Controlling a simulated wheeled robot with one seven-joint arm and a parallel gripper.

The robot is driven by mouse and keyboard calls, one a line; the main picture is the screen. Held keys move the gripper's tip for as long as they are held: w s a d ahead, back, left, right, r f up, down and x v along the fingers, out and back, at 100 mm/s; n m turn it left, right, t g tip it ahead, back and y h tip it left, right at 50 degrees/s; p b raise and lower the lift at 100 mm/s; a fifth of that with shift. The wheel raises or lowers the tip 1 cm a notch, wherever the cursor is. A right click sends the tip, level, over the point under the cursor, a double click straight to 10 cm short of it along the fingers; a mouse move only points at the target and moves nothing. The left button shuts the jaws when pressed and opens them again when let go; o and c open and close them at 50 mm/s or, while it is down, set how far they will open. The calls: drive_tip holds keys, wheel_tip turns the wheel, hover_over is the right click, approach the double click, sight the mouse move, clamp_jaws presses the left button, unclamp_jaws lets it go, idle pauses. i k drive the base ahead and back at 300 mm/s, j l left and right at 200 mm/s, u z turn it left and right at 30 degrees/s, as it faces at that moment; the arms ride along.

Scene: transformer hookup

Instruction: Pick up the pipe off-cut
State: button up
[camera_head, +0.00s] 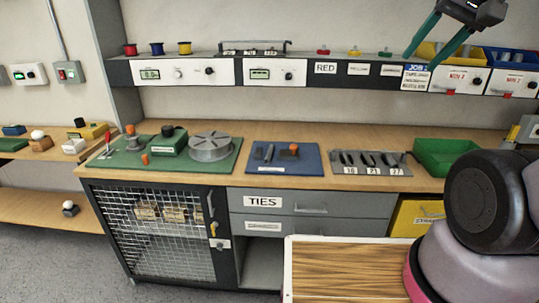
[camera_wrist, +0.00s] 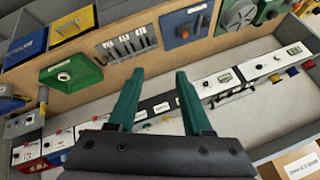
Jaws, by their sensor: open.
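My gripper (camera_head: 421,62) hangs at the upper right of the head view, in front of the shelf, with its two green fingers spread and nothing between them. The open fingers also show in the wrist view (camera_wrist: 158,76). I cannot surely identify the pipe off-cut. A small grey ring-like piece (camera_wrist: 63,76) lies in the green tray (camera_wrist: 72,88) in the wrist view and may be it. The same green tray (camera_head: 420,168) stands at the right end of the bench in the head view; that piece does not show there. My gripper is well apart from the tray.
The wooden bench holds a green mat (camera_head: 113,163) with a grey reel (camera_head: 211,146), a blue mat (camera_head: 262,167) with an orange-knobbed part, and a grey tool rack (camera_head: 400,170). A shelf with panels (camera_head: 185,72) and bins (camera_head: 510,59) runs above. A wood-topped surface (camera_head: 345,270) is in front.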

sight(270, 153)
drive_tip(key=i+j, duration=0.1)
drive_tip(key=j, duration=0.4)
drive_tip(key=i+j, duration=0.1)
drive_tip(key=j, duration=0.9)
drive_tip(key=i+j, duration=0.15)
drive_tip(key=j, duration=0.3)
drive_tip(key=i+j, duration=0.1)
drive_tip(key=j, duration=0.4)
drive_tip(key=j+z, duration=1.2)
drive_tip(key=z, duration=0.55)
